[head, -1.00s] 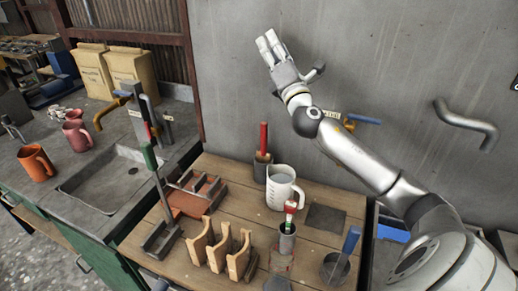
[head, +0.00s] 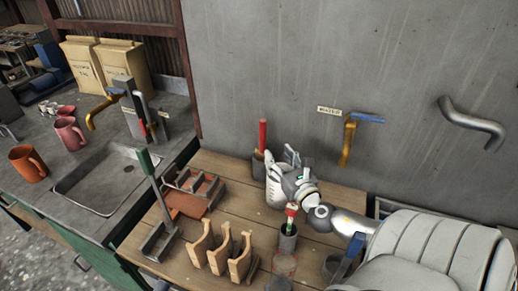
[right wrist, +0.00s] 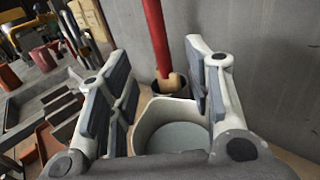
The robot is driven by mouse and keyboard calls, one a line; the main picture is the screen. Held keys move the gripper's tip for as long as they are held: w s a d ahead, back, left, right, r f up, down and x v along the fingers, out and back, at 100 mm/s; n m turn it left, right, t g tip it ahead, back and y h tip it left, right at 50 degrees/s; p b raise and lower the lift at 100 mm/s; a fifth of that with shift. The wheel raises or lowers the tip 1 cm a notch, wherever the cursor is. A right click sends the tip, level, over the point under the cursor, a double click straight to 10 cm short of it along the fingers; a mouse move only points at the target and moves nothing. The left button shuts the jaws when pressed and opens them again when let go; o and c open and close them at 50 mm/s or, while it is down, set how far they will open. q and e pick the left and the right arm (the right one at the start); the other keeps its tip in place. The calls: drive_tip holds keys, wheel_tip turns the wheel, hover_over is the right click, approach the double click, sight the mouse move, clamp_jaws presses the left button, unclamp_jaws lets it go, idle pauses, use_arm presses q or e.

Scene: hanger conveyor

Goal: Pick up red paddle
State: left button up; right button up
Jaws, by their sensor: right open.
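The red paddle (head: 262,136) stands upright with its lower end in a dark cup (head: 258,166) at the back of the wooden table, near the wall. In the right wrist view the red paddle (right wrist: 157,35) rises beyond and between my fingers, apart from them, with a tan part at the cup's mouth. My right gripper (head: 280,160) is open just right of the paddle, and its spread fingers (right wrist: 160,65) show in the right wrist view with nothing held. The paddle's lower end is hidden in the cup. My left gripper is not in view.
A pitcher (right wrist: 146,128) lies below my fingers, before the paddle's cup. A green-handled tool (head: 150,165), wooden racks (head: 220,254) and a cup with a red-topped stick (head: 287,243) stand on the table. A wall tap (head: 348,140) is above, right of my gripper.

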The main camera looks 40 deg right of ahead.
sight(264, 138)
drive_tip(key=p+x, duration=0.1)
drive_tip(key=x, duration=0.5)
drive_tip(key=shift+w+r, duration=0.1)
drive_tip(key=shift+w, duration=0.1)
drive_tip(key=shift+w+d+r+p, duration=0.15)
drive_tip(key=shift+w+d+p, duration=0.05)
drive_tip(key=shift+w+p, duration=0.35)
drive_tip(key=shift+p+x, duration=0.45)
drive_tip(key=shift+x, duration=1.65)
drive_tip(key=shift+a, duration=0.1)
clamp_jaws()
